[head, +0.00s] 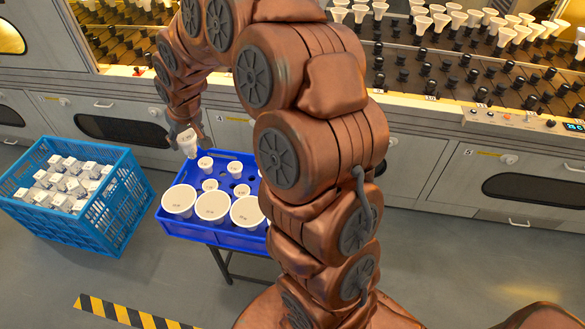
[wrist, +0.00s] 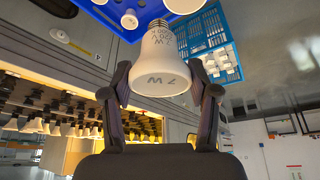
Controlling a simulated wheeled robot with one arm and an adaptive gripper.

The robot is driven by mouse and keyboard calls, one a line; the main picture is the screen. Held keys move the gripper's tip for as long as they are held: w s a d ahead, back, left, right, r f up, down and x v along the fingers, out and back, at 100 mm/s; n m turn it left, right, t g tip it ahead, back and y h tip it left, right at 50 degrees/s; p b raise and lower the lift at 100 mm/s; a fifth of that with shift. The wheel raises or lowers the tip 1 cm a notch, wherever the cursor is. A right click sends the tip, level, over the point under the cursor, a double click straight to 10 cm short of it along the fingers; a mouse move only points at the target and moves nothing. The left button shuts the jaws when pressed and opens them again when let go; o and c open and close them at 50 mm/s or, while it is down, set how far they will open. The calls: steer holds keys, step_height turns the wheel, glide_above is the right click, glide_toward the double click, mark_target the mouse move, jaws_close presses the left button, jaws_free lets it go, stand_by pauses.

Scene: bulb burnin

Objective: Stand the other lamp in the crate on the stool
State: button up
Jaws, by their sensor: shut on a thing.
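My gripper (head: 186,134) is shut on a white lamp (head: 188,145), just above the back left corner of the dark blue crate (head: 205,233). In the wrist view the held lamp (wrist: 160,62) sits between both fingers, its wide face marked "7 W". The crate rests on a stool (head: 222,265), of which only the legs show. Three large lamps (head: 212,206) stand in its front row, with several smaller lamps (head: 234,169) behind. Part of the crate's right side is hidden by my arm. Dark empty holes show at the crate's back.
A lighter blue crate (head: 115,235) with several white items stands on the floor to the left. Grey cabinets (head: 440,165) with racks of lamps (head: 430,20) line the back. A striped floor strip (head: 125,314) lies in front; the floor there is clear.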

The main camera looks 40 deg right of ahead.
steer(key=s+d+f+b, duration=0.3)
steer(key=d+f+b, duration=0.4)
steer(key=d+f, duration=0.3)
steer(key=s+d+f+b, duration=0.3)
steer(key=d+f+b, duration=0.5)
steer(key=d+f, duration=0.2)
steer(key=s+d+f+b, duration=0.3)
steer(key=d+f+b, duration=0.4)
steer(key=d+f, duration=0.4)
steer(key=shift+s+d+n+b, duration=0.3)
steer(key=shift+d+n+b, duration=0.1)
steer(key=shift+d, duration=0.1)
steer(key=shift+s, duration=0.2)
steer(key=shift+f+b, duration=0.85)
steer(key=shift+f, duration=1.05)
steer(key=o, duration=1.2)
steer(key=shift+o, duration=0.2)
steer(key=shift+r, duration=0.1)
